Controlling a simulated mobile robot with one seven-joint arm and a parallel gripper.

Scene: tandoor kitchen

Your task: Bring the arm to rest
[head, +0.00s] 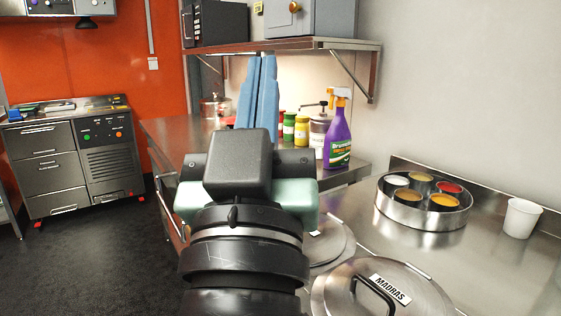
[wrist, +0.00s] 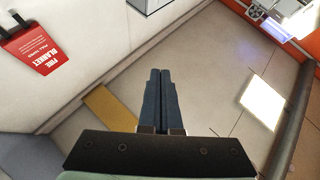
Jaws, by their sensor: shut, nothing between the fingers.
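My gripper (head: 258,92) is in the middle of the head view, at the end of my arm, which reaches forward from the bottom edge. Its two blue fingers point up and away from me. In the wrist view my gripper (wrist: 160,75) shows its fingers side by side and touching, with nothing between them. The fingers are in free air and overlap the counter and shelf behind them in the head view. My arm hides part of the steel worktop.
To the right, a steel worktop (head: 500,265) holds a round spice tin (head: 420,215), a white cup (head: 521,217) and a lid marked MADRAS (head: 385,290). Behind stand a purple spray bottle (head: 338,135) and jars. A shelf (head: 290,45) overhangs. Floor at left is clear.

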